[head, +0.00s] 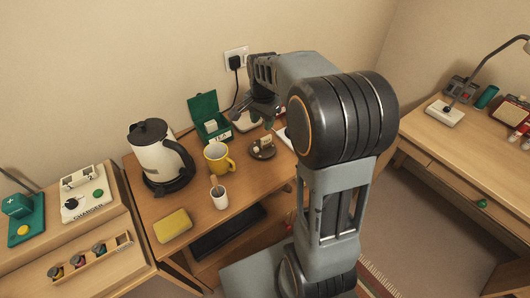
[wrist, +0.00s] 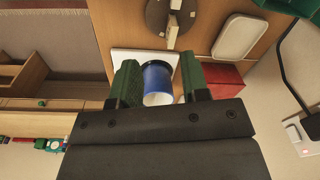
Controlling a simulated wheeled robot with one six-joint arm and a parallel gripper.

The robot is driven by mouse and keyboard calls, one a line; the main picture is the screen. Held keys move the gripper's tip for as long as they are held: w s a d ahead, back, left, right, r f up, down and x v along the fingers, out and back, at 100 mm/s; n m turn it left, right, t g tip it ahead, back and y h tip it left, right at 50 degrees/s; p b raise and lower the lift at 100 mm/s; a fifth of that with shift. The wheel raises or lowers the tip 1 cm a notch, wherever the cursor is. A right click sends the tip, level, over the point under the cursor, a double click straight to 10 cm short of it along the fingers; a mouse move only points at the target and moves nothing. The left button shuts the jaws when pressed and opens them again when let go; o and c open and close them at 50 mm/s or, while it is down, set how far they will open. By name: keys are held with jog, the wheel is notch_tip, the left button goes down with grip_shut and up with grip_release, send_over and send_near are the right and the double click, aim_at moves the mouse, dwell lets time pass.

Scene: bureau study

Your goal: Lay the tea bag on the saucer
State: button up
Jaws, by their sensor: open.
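The saucer is a small dark round dish (head: 262,153) on the desk, right of the yellow mug; it also shows at the top of the wrist view (wrist: 157,14). A small pale beige piece, apparently the tea bag (wrist: 172,38), is at the saucer and reaches across its near rim; I cannot tell whether it rests fully on it. In the head view a pale bit (head: 266,141) stands out on the dish. My gripper (head: 260,115) is open, above and behind the saucer. In the wrist view its green fingers (wrist: 159,84) are apart, with nothing held between them.
A blue cup (wrist: 157,80) on a white square lies below my fingers, beside a red box (wrist: 224,77) and a white tray (wrist: 240,38). The open green tea box (head: 208,118), yellow mug (head: 217,157), white cup (head: 219,197) and kettle (head: 155,158) stand left of the saucer.

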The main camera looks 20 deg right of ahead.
jog(key=s+a+n+t, duration=0.1)
jog(key=s+a+n, duration=0.2)
jog(key=s+n, duration=0.3)
jog(key=s+a+n+t, duration=0.1)
jog(key=s+a+n, duration=0.3)
jog(key=s, duration=0.7)
jog(key=shift+s+r+n+t, duration=0.2)
jog(key=shift+r+n+t, duration=0.1)
jog(key=shift+n, duration=0.9)
notch_tip(320, 180, up, 3)
jog(key=shift+f+p, duration=0.2)
jog(key=shift+p, duration=0.9)
jog(key=shift+a, duration=0.2)
